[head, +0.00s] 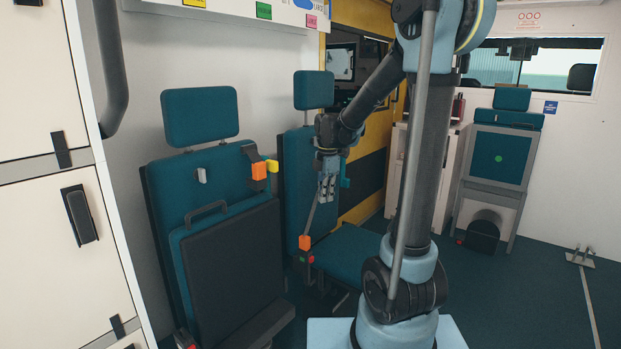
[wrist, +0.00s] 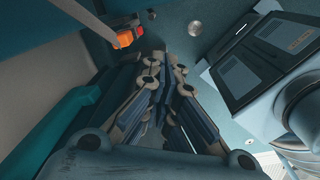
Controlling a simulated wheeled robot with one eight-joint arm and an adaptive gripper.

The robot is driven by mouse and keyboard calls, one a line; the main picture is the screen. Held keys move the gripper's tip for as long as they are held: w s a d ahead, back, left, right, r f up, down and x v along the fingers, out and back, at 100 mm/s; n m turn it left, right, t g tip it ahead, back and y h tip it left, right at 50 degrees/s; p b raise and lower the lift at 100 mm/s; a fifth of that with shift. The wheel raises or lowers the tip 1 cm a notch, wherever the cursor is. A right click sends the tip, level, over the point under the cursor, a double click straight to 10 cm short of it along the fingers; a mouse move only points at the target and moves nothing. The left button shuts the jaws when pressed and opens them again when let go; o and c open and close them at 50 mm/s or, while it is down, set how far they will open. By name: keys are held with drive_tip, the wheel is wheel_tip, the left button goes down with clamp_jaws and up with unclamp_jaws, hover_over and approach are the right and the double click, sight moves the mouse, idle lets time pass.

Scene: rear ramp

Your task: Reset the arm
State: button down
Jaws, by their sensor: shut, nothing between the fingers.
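My arm stands in the middle of the head view, bent to the left at its top. My gripper (head: 326,188) hangs from its end, pointing down in front of the rear teal seat (head: 350,252). It also shows in the wrist view (wrist: 165,62), with its fingers together and nothing between them. It hangs above the seat cushion, apart from it as far as I can see.
A folded teal seat (head: 232,260) with an orange-and-yellow buckle stands at left. White cabinets (head: 45,230) fill the far left. Another folded seat (head: 495,160) is at the back right. The floor (head: 530,300) at right is mostly clear. An orange buckle (wrist: 124,38) shows in the wrist view.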

drive_tip(key=s+d+m, duration=1)
drive_tip(key=s+m, duration=0.2)
drive_tip(key=s, duration=0.2)
drive_tip(key=s+d+f+m+t, duration=0.1)
drive_tip(key=s+d+f+m, duration=0.3)
drive_tip(key=s+f+m, duration=0.3)
drive_tip(key=shift+s+m+t, duration=0.3)
drive_tip(key=shift+s+m, duration=1.55)
drive_tip(key=shift+m, duration=0.05)
